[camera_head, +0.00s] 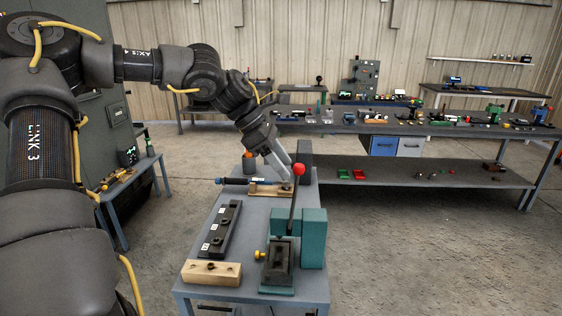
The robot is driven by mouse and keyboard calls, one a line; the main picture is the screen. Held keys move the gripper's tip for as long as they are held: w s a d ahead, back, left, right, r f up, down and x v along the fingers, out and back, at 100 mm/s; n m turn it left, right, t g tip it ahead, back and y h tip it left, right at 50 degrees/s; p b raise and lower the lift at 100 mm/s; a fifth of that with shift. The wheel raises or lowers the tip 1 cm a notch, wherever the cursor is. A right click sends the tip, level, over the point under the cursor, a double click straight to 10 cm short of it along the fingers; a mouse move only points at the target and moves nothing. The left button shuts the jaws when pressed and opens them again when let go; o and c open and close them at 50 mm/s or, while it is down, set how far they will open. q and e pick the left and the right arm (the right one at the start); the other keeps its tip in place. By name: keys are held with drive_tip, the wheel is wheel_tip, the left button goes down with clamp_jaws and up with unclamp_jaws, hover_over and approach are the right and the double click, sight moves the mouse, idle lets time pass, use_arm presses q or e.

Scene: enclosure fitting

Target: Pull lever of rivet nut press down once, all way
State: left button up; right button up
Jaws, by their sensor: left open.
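The teal rivet nut press (313,240) stands on a grey bench. Its lever (293,205) is a dark rod topped by a red knob (298,169), and it stands nearly upright. My left gripper (286,176) comes down from the upper left with its fingers right beside the knob, on its left and behind it in the picture. The gripper is open and holds nothing that I can see. I cannot tell whether a finger touches the knob. My right gripper is not in view.
On the same bench lie a black block with white labels (220,230), a wooden block with holes (211,272), a blue-handled tool (246,181) and a wooden holder (268,190). A long workbench (330,127) with many small parts stands behind. Open floor lies to the right.

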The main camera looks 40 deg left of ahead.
use_arm(q)
drive_tip(key=p+v, duration=0.5)
drive_tip(key=v, duration=0.3)
idle(0.4)
drive_tip(key=shift+s, duration=0.1)
idle(0.4)
